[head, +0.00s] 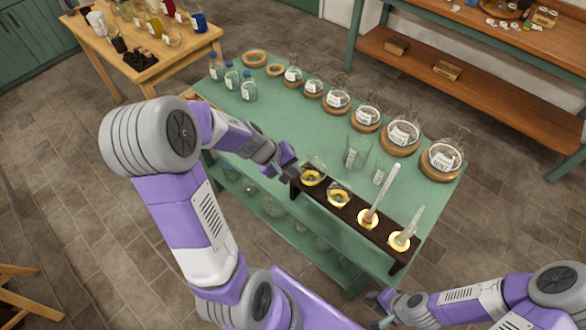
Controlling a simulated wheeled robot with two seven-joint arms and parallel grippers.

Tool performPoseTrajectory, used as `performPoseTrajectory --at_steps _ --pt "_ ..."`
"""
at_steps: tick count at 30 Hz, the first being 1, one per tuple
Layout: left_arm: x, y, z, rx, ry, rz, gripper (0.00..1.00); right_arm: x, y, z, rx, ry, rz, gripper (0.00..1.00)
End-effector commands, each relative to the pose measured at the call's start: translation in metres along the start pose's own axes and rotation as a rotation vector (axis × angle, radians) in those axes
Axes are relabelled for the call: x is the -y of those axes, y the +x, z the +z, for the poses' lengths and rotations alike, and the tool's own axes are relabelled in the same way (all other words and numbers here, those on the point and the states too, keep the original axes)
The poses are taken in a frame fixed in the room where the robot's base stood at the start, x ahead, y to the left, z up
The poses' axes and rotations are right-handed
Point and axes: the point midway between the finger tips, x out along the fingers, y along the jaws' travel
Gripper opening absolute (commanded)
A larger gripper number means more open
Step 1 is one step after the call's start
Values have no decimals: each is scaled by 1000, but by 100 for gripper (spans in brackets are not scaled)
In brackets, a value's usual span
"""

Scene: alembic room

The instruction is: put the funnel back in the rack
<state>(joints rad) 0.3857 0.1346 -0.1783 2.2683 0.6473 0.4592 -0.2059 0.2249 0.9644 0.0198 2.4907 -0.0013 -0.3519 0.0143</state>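The dark wooden rack (355,216) stands along the near edge of the green table, with a row of round yellowish rings. Clear glass that looks like a funnel (314,163) is at the leftmost ring, and similar glass (339,189) is at the second. I cannot tell how firmly either is seated. Pale upright stems rise at the third (382,188) and fourth (411,226) rings. My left gripper (287,170) is beside the rack's left end, close to the first glass; its fingers are too small to read. My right gripper (376,309) is low, in front of the table, apart from the rack.
A beaker (357,152) and a small glass (380,174) stand just behind the rack. Labelled round flasks on cork rings (399,143) line the table's back. Blue-capped bottles (232,78) stand at its left end. Green tabletop (290,120) is clear between them.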

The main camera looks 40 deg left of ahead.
Motion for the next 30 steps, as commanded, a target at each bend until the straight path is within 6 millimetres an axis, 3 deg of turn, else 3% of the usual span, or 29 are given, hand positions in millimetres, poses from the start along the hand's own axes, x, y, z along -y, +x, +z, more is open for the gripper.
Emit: performPoseTrajectory --at_steps 6,13,30 --pt "0 1 0 0 1 0 0 0 1 0 0 0 0 36" --pt "0 1 0 0 0 0 34 0 1 0 0 0 0 36" --pt "1 1 0 0 0 0 34 0 1 0 0 0 0 36"
